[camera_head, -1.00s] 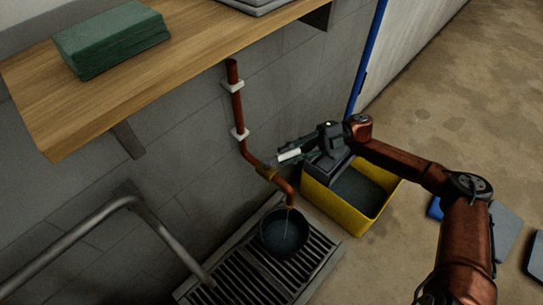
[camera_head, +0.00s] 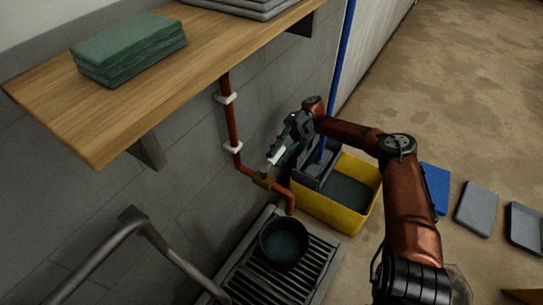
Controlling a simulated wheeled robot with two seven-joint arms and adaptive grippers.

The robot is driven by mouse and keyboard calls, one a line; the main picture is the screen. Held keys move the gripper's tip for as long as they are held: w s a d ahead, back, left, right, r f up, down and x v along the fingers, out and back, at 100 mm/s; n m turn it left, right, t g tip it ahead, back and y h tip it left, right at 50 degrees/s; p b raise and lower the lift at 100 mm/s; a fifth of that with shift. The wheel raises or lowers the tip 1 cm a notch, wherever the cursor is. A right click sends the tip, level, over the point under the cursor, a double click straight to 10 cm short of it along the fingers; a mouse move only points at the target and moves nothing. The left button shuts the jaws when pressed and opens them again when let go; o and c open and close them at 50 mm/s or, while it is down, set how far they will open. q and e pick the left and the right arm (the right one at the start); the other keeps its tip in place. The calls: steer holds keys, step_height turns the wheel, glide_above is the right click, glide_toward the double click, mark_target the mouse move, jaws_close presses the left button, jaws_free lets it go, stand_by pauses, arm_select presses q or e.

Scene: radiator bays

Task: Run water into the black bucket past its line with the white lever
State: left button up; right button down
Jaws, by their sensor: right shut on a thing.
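The black bucket (camera_head: 263,243) stands upright on the floor grating below the pipe's spout (camera_head: 290,207). Dark water (camera_head: 285,243) shows inside it; I cannot make out its line at this size. No stream shows between spout and bucket. The white lever (camera_head: 275,157) rises from the brass valve (camera_head: 263,181) on the red-brown pipe. My right gripper (camera_head: 281,148) is at the lever and shut on it, its fingers partly hiding it. My left gripper is not in view.
A yellow mop bucket (camera_head: 330,210) with a grey wringer and blue pole stands right of the grating (camera_head: 318,268). A wooden shelf (camera_head: 110,120) with green pads overhangs the wall. A grey metal rail (camera_head: 95,258) crosses the lower left. Flat panels lie on the floor at right.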

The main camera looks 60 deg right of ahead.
steer(key=c, duration=1.9)
jaws_free()
steer(key=shift+o, duration=0.7)
step_height(320, 180, up, 10)
steer(key=shift+d, duration=0.1)
